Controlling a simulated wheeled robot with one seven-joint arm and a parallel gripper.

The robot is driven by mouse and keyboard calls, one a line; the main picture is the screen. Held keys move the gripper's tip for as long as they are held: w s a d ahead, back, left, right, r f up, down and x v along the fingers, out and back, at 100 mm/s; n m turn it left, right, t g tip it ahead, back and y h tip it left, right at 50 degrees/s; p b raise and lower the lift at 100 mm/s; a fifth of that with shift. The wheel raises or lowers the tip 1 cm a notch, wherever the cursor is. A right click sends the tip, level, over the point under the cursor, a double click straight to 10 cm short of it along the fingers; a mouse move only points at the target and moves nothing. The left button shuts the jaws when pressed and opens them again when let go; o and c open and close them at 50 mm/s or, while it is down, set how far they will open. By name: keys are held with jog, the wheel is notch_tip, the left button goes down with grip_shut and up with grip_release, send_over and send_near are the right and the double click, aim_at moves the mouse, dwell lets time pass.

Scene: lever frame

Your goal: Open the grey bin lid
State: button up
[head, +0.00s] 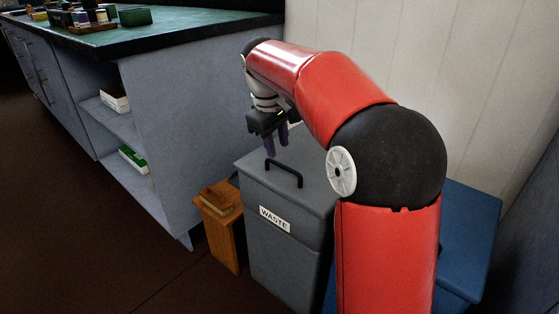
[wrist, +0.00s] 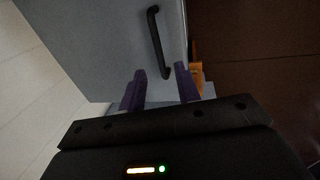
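The grey bin (head: 285,258) stands upright against the counter's end, with a white WASTE label on its front. Its grey lid (head: 315,197) is closed and has a black bar handle (head: 284,172) near the front edge. The lid (wrist: 105,40) and the handle (wrist: 157,42) also show in the wrist view. My gripper (head: 277,144) has purple fingers and hangs above the lid, behind the handle in the head view. In the wrist view my gripper (wrist: 161,80) is open, its fingers apart with nothing between them. The handle's near end lies just ahead of the fingertips, and no contact shows.
A small orange-brown wooden stand (head: 222,235) stands left of the bin. A blue bin (head: 470,235) is to the right, partly behind my arm. The counter (head: 190,120) is at left and a pale panelled wall (head: 430,60) is behind. The floor in front is clear.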

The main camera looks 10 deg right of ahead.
aim_at(281, 165)
jog(key=f, duration=0.3)
jog(key=d+f+b, duration=0.1)
jog(key=f, duration=0.1)
jog(key=shift+w+f, duration=0.15)
jog(key=shift+w, duration=0.15)
grip_shut()
